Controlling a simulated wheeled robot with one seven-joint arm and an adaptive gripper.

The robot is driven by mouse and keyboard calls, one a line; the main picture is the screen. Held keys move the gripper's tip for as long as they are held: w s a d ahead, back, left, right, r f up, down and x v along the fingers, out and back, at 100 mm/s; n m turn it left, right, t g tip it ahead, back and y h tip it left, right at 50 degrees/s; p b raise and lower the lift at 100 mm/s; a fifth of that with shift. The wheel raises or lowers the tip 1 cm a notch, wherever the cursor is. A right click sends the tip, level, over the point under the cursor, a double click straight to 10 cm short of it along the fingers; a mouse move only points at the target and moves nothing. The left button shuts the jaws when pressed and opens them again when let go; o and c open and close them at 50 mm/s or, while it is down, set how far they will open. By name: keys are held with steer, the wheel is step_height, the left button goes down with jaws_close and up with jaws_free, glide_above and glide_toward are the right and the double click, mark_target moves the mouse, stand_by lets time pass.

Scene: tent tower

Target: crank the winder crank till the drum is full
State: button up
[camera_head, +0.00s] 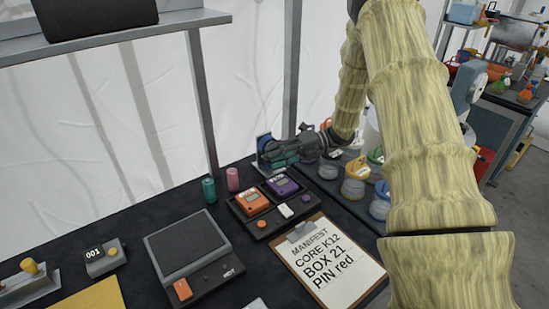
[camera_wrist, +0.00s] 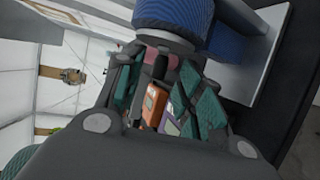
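The winder stands at the back of the dark table. How full the drum is cannot be judged.
A tray with orange (camera_head: 253,201) and purple (camera_head: 283,186) devices lies in front of the winder. Green (camera_head: 208,190) and pink (camera_head: 232,179) cylinders stand left. A manifest clipboard (camera_head: 328,267), a scale (camera_head: 187,245) and lidded jars (camera_head: 355,180) are nearby.

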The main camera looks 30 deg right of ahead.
steer(key=v, duration=1.1)
steer(key=shift+d, duration=0.15)
